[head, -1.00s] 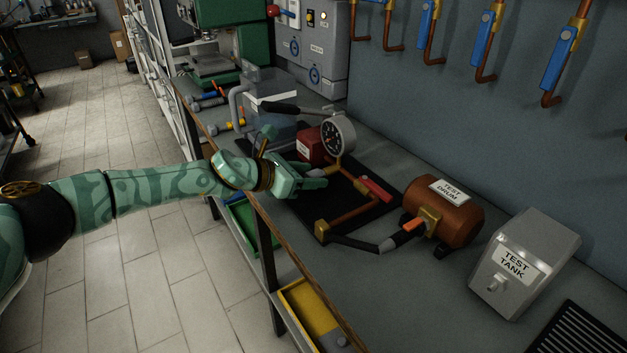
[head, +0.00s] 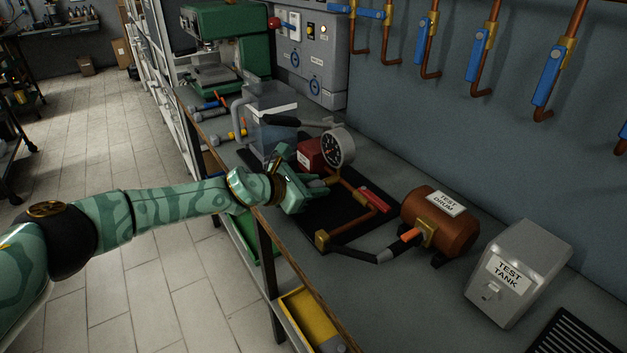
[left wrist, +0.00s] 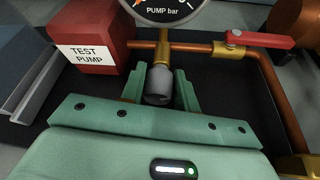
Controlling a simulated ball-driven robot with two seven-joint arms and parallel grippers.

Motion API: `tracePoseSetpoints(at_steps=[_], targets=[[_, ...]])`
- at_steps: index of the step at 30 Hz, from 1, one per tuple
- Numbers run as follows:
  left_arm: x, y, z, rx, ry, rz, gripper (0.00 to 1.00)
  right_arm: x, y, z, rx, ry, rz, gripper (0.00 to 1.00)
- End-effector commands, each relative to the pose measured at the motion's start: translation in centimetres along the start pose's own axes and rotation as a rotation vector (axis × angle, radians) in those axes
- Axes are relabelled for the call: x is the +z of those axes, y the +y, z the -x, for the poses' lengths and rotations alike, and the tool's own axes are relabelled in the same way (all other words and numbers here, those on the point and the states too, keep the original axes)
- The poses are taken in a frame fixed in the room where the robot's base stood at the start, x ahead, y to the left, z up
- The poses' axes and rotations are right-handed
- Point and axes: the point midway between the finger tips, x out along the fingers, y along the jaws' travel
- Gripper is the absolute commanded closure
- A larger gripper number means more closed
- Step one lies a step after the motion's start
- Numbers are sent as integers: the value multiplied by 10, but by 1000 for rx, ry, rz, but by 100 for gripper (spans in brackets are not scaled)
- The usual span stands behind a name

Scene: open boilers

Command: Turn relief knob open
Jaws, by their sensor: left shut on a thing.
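The relief knob (left wrist: 159,88) is a grey ribbed cylinder on the brass fitting below the gauge. My left gripper (left wrist: 160,86) is shut on it, with one green finger on each side. In the head view my left gripper (head: 322,183) reaches over the black mat at the pump, and the knob is mostly hidden by the fingers. The red test pump box (head: 310,154) and round pressure gauge (head: 338,148) stand just behind; the box also shows in the left wrist view (left wrist: 90,35). My right gripper is in neither view.
A red-handled valve (head: 375,198) sits on the copper pipe right of the gripper. The test drum (head: 455,240) and test tank (head: 528,250) stand farther right. A clear water container (head: 268,130) stands behind left, with the pump's lever (head: 285,121) above. The bench front is free.

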Motion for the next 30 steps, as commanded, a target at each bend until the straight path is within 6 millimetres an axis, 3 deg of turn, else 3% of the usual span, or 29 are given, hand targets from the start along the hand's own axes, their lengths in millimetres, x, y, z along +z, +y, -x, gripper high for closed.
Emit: tracePoseSetpoints(at_steps=[9, 10, 12, 23, 26, 30], targets=[[-1, 0, 0, 13, 0, -30, 92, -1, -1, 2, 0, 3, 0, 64], [-1, 0, 0, 13, 0, -30, 64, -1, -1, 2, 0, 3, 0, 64], [-1, 0, 0, 12, 0, -30, 48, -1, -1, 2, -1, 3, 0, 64], [1, 1, 7, 13, 0, -29, 48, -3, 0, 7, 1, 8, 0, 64], [5, 2, 23, 15, -1, -30, 48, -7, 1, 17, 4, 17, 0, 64], [8, 2, 60, 16, -2, -29, 48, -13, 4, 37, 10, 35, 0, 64]])
